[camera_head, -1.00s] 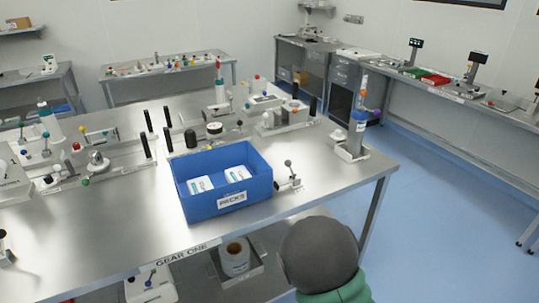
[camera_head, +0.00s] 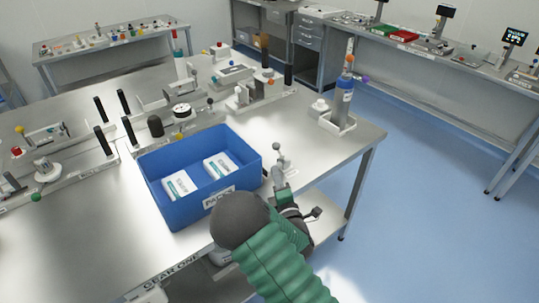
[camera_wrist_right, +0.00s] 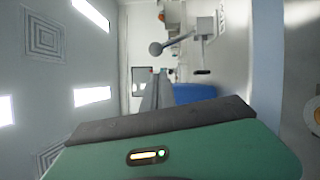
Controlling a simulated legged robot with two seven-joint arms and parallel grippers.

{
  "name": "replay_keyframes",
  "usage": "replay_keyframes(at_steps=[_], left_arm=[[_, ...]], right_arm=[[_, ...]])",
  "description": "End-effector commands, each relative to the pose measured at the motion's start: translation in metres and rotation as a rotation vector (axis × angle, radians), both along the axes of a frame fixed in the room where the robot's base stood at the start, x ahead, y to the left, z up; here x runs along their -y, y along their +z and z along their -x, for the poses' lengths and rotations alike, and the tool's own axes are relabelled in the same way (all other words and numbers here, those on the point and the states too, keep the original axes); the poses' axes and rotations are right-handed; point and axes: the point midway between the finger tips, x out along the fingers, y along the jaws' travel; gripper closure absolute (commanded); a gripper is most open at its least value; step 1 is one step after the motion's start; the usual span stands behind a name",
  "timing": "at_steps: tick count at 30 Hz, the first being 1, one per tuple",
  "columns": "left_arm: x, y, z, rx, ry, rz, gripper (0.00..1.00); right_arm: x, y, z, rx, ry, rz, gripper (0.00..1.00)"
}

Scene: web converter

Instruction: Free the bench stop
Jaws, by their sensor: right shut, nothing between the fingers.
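A small bench stop fitting with a grey ball knob (camera_head: 278,147) sits at the near edge of the steel bench, just right of the blue bin. In the right wrist view the grey ball knob (camera_wrist_right: 155,48) stands on a thin rod from a pale block (camera_wrist_right: 205,26). My right gripper (camera_head: 279,178) is just in front of the fitting, below the knob in the head view. Its fingers (camera_wrist_right: 158,76) are shut and empty, pointing towards the knob. I cannot tell if they touch the fitting, which they partly hide. My left gripper is not in view.
The blue bin (camera_head: 203,204) with white packs is close on the left of my right gripper. A stand with a blue-banded bottle (camera_head: 343,100) is at the bench's right end. Other fixtures (camera_head: 181,110) stand behind the bin.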

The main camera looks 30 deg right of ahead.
Motion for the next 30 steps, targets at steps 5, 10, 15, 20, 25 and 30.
replay_keyframes(at_steps=[5, 10, 15, 20, 25, 30], left_arm=[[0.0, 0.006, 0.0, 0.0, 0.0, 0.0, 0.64], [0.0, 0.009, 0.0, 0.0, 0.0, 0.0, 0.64], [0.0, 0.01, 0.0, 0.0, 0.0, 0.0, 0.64], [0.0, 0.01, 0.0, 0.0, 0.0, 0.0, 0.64], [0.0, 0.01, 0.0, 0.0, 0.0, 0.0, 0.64], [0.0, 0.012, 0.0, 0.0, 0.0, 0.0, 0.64]], right_arm=[[0.013, 0.005, -0.032, 0.002, 0.0, 0.0, 1.0], [0.024, 0.007, -0.062, 0.001, -0.001, -0.001, 1.0], [0.029, 0.008, -0.078, 0.001, 0.0, -0.002, 1.0], [0.03, 0.007, -0.08, 0.0, 0.0, -0.002, 1.0], [0.03, 0.008, -0.08, 0.0, 0.0, -0.002, 1.0], [0.031, 0.009, -0.08, -0.001, -0.001, -0.013, 1.0]])
